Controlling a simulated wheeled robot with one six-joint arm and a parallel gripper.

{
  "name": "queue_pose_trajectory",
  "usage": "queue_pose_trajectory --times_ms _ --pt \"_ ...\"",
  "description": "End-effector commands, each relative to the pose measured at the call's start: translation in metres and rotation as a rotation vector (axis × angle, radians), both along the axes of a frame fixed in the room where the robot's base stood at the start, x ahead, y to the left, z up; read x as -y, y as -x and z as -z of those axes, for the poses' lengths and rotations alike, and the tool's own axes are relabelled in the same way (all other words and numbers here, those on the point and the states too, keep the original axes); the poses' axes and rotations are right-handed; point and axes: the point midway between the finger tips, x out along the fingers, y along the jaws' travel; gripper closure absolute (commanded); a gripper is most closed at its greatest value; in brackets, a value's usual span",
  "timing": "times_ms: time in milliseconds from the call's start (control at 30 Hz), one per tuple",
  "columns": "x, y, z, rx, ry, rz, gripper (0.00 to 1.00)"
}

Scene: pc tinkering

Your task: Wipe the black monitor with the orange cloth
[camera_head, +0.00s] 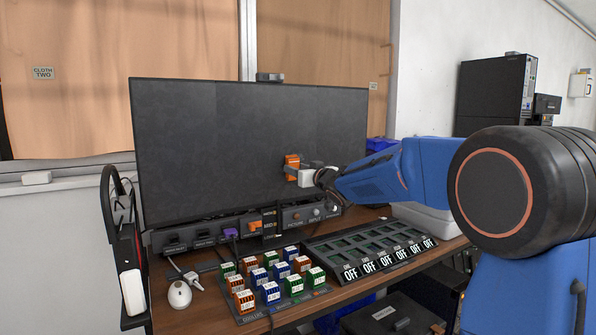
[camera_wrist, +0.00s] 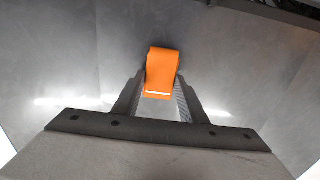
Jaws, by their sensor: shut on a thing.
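The black monitor (camera_head: 235,140) stands upright at the back of the desk, its dark screen facing me. The orange cloth (camera_head: 291,167) is a small folded piece held at the right half of the screen, at about mid height or a little lower. In the wrist view the orange cloth (camera_wrist: 161,72) sits between the fingertips, with the grey monitor screen (camera_wrist: 235,70) behind it. My gripper (camera_wrist: 160,92) is shut on the cloth. In the head view my gripper (camera_head: 298,174) reaches in from the right. The cloth appears at the screen surface; I cannot tell whether it touches.
Below the screen is a black panel with knobs (camera_head: 305,215). Several coloured blocks (camera_head: 270,292) stand on the desk in front, beside a black slotted tray (camera_head: 365,248) marked OFF. Headphones (camera_head: 118,195) hang at the left edge.

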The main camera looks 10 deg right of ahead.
Motion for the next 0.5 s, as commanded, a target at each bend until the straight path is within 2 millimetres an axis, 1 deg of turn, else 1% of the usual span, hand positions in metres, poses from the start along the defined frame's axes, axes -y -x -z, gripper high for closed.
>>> queue_pose_trajectory --times_ms 167,500 --pt "0.004 -0.001 0.000 0.001 0.000 0.001 0.94" --pt "0.023 -0.005 0.000 0.000 0.000 0.001 0.94"
